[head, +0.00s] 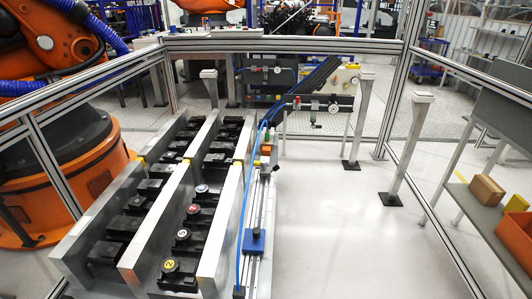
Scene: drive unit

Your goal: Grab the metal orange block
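A small orange block (266,150) sits in the middle of the head view, at the upper part of a narrow metal rail (256,205). A grey metal piece (266,164) is just below it in the picture. The orange block is too small here to tell its exact shape or whether it is fixed. My gripper does not show in this view.
Grey metal walls (160,215) with black parts between them stand left of the rail. A blue cable (243,200) runs alongside. A blue block (254,241) is lower on the rail. Frame posts (400,95) surround the cell. The floor (335,235) at right is clear.

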